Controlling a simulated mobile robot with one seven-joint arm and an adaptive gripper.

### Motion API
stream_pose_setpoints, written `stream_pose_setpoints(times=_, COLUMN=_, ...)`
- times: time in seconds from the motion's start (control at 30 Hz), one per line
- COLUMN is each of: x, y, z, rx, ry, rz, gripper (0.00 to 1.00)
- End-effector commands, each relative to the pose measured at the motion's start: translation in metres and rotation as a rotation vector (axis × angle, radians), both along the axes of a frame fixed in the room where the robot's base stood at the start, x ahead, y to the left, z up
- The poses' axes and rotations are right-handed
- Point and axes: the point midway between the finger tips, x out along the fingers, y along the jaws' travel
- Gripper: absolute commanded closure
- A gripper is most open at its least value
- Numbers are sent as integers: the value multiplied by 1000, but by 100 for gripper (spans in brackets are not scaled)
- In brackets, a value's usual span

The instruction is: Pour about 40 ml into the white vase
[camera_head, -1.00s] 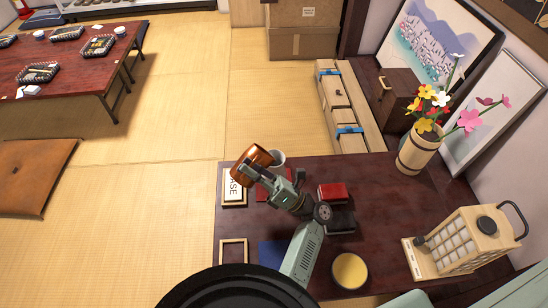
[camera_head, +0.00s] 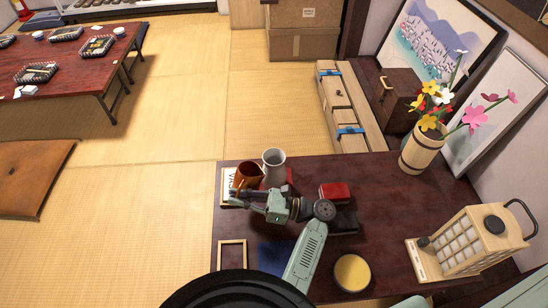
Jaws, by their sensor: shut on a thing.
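The white vase (camera_head: 273,163) stands upright at the far left part of the dark red table (camera_head: 390,215). My gripper (camera_head: 242,193) is shut on a copper-coloured cup (camera_head: 248,175), just left of the vase. The cup is nearly upright with its mouth up, and its lower part is partly hidden by my gripper. The cup and vase look very close; I cannot tell whether they touch. The liquid level in either one cannot be made out.
A framed sign (camera_head: 227,184) lies partly hidden beside the cup. A red box (camera_head: 335,191), a yellow-topped round container (camera_head: 351,273), an empty frame (camera_head: 232,255) and a blue cloth (camera_head: 273,256) lie nearby. A flower bucket (camera_head: 420,152) and lantern (camera_head: 468,243) stand at the right.

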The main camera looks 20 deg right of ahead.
Motion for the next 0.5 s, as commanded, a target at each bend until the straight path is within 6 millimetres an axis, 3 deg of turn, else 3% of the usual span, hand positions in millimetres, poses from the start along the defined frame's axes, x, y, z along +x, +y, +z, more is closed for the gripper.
stream_pose_setpoints(times=0.2, x=-4, y=11, z=-15, rx=-176, ry=-71, rz=0, gripper=100)
stream_pose_setpoints(times=0.5, x=-6, y=15, z=-26, rx=-271, ry=-110, rz=-2, gripper=100)
